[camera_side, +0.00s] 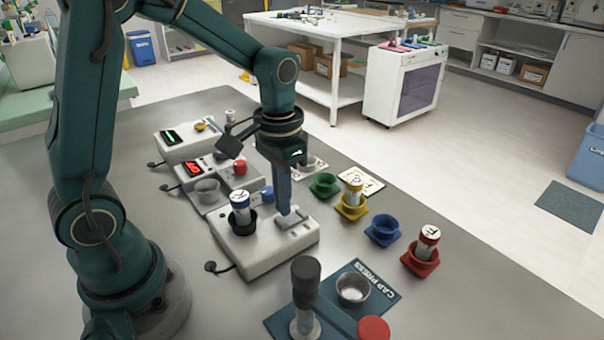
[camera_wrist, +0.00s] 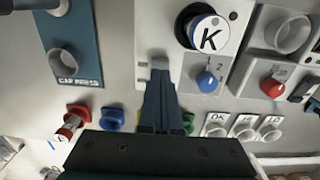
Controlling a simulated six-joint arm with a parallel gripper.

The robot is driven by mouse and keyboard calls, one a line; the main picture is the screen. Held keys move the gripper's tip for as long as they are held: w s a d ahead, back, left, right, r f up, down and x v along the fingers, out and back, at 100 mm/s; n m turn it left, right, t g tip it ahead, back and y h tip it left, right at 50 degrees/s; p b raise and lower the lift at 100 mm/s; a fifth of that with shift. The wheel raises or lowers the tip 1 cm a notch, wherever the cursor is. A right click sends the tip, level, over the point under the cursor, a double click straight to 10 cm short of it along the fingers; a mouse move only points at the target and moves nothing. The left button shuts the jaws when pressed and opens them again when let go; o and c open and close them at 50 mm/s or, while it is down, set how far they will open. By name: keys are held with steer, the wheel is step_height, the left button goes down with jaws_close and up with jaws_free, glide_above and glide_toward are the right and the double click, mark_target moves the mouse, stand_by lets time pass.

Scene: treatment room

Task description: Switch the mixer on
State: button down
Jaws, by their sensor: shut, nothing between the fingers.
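The white box that looks like the mixer (camera_side: 255,258) stands below my gripper. A blue knob (camera_wrist: 207,82) marked 1 and 2 is beside the cup. A grey switch (camera_side: 293,219) is on the box's right part; it is partly hidden behind my fingers in the wrist view (camera_wrist: 160,63). My gripper (camera_side: 284,211) is shut and empty, pointing down with its tips at the switch. I cannot tell if they touch it.
Behind stand a box with a red display (camera_side: 194,169) and one with a green display (camera_side: 172,136). Green (camera_side: 325,186), yellow (camera_side: 351,211), blue (camera_side: 383,231) and red (camera_side: 420,265) holders stand to the right. The cap press (camera_side: 377,284) is in front.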

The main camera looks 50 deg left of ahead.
mark_target(285, 219)
steer(key=shift+f, duration=1)
stand_by(0.8)
steer(key=shift+r, duration=3.55)
steer(key=s+d+r+t, duration=0.2)
steer(key=s+t, duration=0.3)
steer(key=s, duration=0.4)
steer(key=shift+s+d+r+t, duration=0.25)
steer(key=shift+s+r+t, duration=0.05)
steer(key=shift+r, duration=0.4)
